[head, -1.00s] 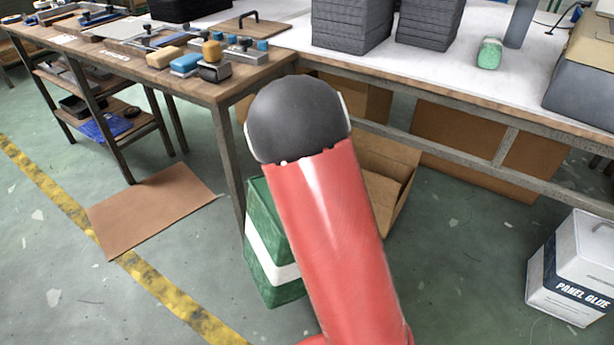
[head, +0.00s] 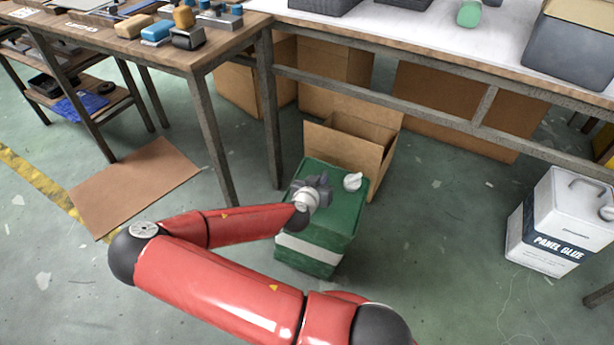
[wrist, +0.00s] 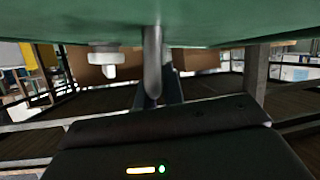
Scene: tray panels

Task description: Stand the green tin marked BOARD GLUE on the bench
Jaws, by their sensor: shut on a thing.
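The green tin (head: 342,222) with a white band and a white cap (head: 352,182) is in front of an open cardboard box in the head view. No wording shows on the band from here. My gripper (head: 318,188) is over its top, shut on its handle (wrist: 152,65). In the wrist view the tin's green top (wrist: 225,30) fills the upper edge, with the white cap beside the handle. The tin looks upright; I cannot tell whether its base touches the floor. The white-topped bench (head: 420,40) stands behind it.
A wooden bench (head: 225,50) with blocks and tools joins at the left. A white PANEL GLUE tin (head: 555,225) stands on the floor at right. The open cardboard box (head: 325,140) is under the bench.

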